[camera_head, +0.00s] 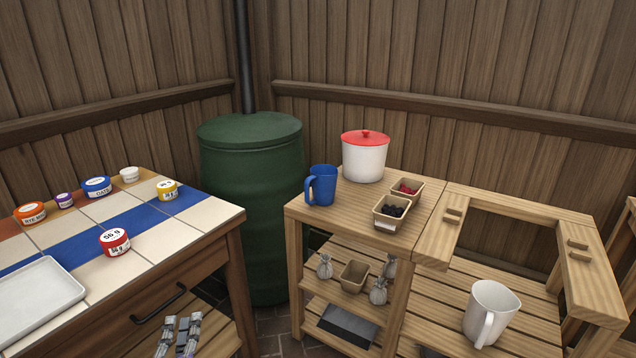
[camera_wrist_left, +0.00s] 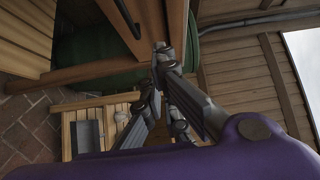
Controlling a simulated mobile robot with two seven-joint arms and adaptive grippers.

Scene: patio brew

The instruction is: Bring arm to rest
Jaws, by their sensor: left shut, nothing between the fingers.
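My left gripper (camera_head: 181,330) shows at the bottom of the head view, in front of the tiled table's drawer side and below its top. Its grey fingers point up in the picture and hold nothing. In the left wrist view the fingers of the left gripper (camera_wrist_left: 159,78) are closed together, with nothing between them. Much of the left arm is out of the head view. My right gripper is in neither view.
The tiled table (camera_head: 170,240) bears several small tins and a white tray (camera_head: 38,298). A green barrel (camera_head: 250,170) stands in the corner. A wooden bench (camera_head: 340,205) holds a blue mug (camera_head: 322,186) and a white pot (camera_head: 364,160). A white pitcher (camera_head: 490,310) stands lower right.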

